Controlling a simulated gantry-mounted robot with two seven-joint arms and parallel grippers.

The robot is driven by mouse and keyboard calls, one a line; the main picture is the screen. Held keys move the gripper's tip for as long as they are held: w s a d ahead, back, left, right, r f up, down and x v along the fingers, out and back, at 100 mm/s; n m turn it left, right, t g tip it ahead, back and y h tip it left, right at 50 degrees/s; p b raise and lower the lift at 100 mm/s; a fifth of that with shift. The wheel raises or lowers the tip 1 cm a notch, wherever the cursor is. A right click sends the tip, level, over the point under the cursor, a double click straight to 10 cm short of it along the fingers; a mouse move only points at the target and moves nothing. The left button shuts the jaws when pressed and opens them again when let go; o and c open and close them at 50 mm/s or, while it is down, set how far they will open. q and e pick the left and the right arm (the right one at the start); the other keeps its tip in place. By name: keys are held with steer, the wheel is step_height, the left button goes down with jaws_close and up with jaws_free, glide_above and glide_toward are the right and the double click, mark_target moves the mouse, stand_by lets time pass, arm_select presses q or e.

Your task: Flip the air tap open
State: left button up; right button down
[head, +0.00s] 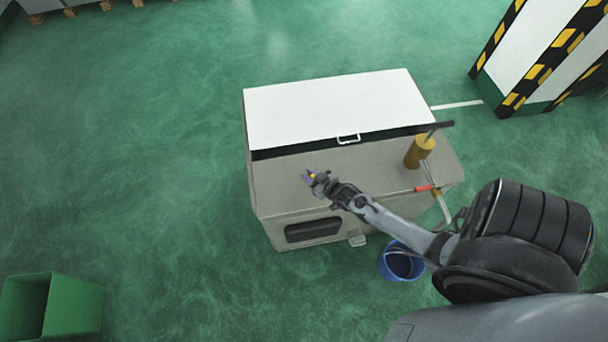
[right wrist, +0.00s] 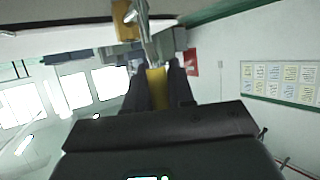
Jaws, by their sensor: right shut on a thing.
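A tap with a red lever (head: 428,188) sits on a pale pipe at the right end of the grey-beige machine cabinet (head: 380,178). The lever lies roughly along the cabinet's edge; I cannot tell the tap's setting. My right gripper (head: 312,177) is over the cabinet's front part, well left of the red lever and apart from it. It is shut on a small yellow and purple thing. In the right wrist view a yellow piece (right wrist: 157,86) shows between the dark fingers, with a metal rod beyond it. My left gripper is not in view.
A yellow cylinder (head: 419,152) with a black bar stands on the cabinet's right part. A white lid (head: 330,107) with a handle covers the back. A blue bucket (head: 402,265) stands below on the floor. A green bin (head: 75,305) is at lower left. Open floor lies to the left.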

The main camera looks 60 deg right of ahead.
stand_by(0.3)
steer(key=c, duration=1.1)
jaws_free()
steer(key=p+v, duration=0.1)
steer(key=v, duration=0.9)
steer(key=shift+s+a+r, duration=0.1)
steer(key=shift+s+r, duration=0.2)
